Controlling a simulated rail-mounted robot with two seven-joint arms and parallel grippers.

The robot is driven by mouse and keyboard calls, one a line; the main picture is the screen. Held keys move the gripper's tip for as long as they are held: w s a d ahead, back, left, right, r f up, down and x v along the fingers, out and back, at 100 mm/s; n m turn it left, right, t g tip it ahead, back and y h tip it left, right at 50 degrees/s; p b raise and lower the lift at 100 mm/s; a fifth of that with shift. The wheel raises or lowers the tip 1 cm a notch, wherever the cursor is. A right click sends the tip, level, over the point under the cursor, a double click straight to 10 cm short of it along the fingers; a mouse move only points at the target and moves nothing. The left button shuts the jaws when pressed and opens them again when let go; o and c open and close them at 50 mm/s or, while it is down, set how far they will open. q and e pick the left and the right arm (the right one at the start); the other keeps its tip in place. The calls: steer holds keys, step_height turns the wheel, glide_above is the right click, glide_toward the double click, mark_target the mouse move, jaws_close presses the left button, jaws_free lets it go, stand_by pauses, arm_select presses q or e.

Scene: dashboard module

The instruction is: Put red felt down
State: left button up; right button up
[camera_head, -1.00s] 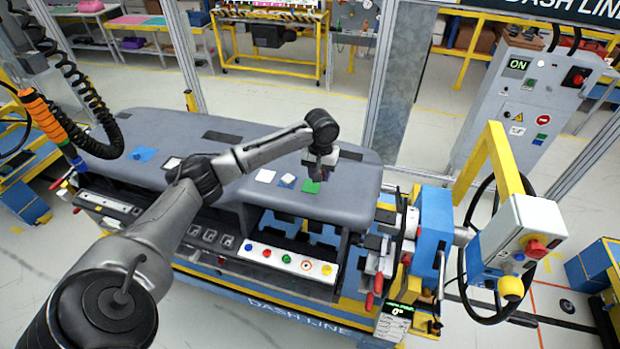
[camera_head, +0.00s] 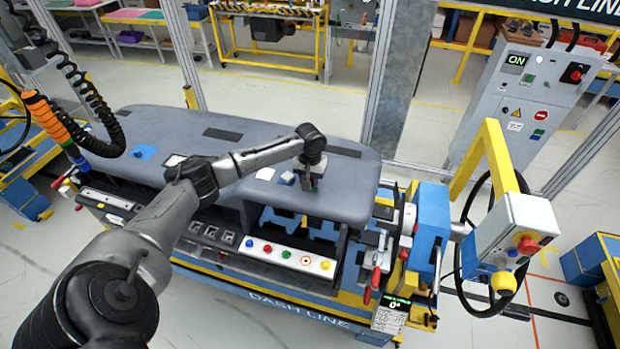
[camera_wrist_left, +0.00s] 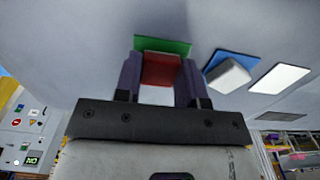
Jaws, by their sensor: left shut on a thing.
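The red felt (camera_wrist_left: 161,70) is a small red piece held between the two fingers of my left gripper (camera_wrist_left: 160,82). My left gripper (camera_head: 311,184) is shut on it, low over the grey dashboard (camera_head: 220,170). A green square (camera_wrist_left: 170,46) lies on the dashboard just beyond the red felt. I cannot tell whether the red felt touches it. In the head view, the gripper hides the red felt and most of the green square. My right gripper is not in view.
Beside the green square are a blue square (camera_wrist_left: 217,61) with a white block (camera_wrist_left: 229,76) on it, and a white square (camera_wrist_left: 281,79). Another blue patch (camera_head: 145,152) lies far left. A button strip (camera_head: 287,254) runs along the front.

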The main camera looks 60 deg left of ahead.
arm_select(q)
steer(key=shift+f, duration=0.1)
steer(key=o, duration=0.9)
steer(key=shift+r, duration=0.25)
step_height(320, 180, up, 12)
steer(key=shift+f+b, duration=0.15)
steer(key=shift+b, duration=1.05)
